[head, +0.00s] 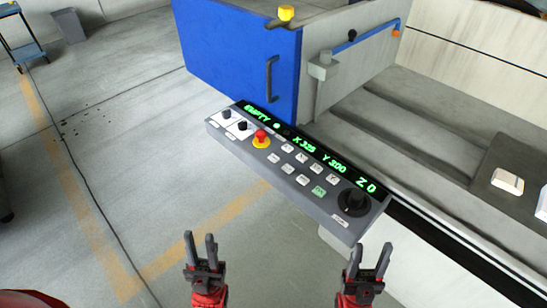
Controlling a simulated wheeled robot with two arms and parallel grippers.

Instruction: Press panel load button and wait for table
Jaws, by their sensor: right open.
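The control panel (222,141) is a tilted dark box in the middle of the head view. Its display (310,149) shows green text: EMPTY, X 325, Y 300, Z 0. Several small buttons sit below it; one is pale green (319,192), the others white. Their labels are too small to read, so I cannot tell which is load. A red emergency stop (261,137) and a black dial (354,200) are also on the panel. My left gripper (200,240) is open and empty, below the panel. My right gripper (370,256) is open and empty, below the panel's right end.
The machine with a blue door (243,62) stands behind the panel. A grey slab (494,157) on the right bears a white block (507,181). A grey bin (69,26) and a blue cart (26,51) stand at the far left. The floor left of the panel is clear.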

